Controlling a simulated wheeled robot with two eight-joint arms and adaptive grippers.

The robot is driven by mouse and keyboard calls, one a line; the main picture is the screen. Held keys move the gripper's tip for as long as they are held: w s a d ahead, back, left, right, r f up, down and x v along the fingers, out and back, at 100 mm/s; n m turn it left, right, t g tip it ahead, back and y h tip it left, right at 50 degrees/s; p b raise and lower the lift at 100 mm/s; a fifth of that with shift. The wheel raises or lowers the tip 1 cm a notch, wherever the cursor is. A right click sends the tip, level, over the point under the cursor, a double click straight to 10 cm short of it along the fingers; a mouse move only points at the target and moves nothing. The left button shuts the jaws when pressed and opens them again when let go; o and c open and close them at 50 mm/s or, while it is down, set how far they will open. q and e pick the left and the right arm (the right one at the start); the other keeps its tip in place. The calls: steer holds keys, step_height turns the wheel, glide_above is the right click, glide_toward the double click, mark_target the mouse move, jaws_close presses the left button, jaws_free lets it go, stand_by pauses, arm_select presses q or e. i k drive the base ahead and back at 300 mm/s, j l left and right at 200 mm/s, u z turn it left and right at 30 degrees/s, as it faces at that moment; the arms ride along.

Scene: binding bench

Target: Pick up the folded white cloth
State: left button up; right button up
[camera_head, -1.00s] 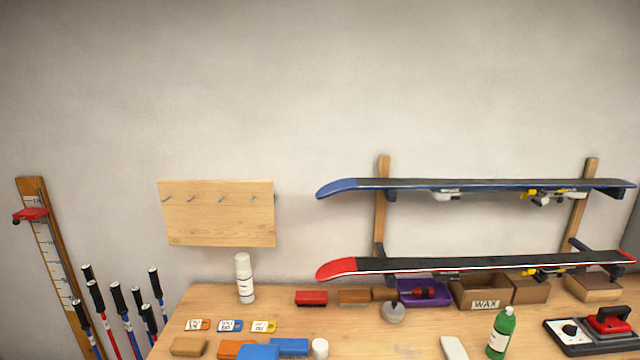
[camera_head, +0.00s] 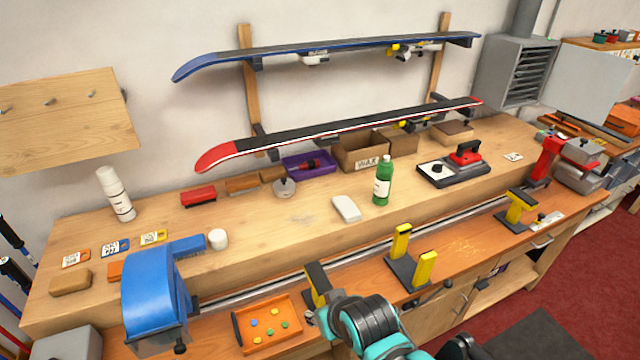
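The folded white cloth (camera_head: 346,208) lies flat on the wooden bench top, left of the green bottle (camera_head: 382,181). It is a small pale rectangle with rounded corners, and nothing covers it. Teal and black links of one of my arms show at the bottom edge, well in front of the cloth and apart from it. No gripper fingers can be made out in the view.
Yellow-topped vise supports (camera_head: 424,268) and a metal rail stand along the bench front. A blue machine (camera_head: 153,293) and an orange tray (camera_head: 268,322) are at the front left. A waxing iron (camera_head: 466,153) sits right of the bottle. Bench around the cloth is mostly clear.

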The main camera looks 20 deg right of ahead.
mark_target(345, 207)
steer(key=z, duration=1.25)
steer(key=i+l+u, duration=0.15)
steer(key=u, duration=0.5)
steer(key=i+l+u, duration=0.2)
steer(key=l, duration=0.45)
steer(key=i+l+u, duration=0.2)
steer(key=l, duration=0.45)
steer(key=l+u, duration=0.2)
steer(key=l, duration=0.95)
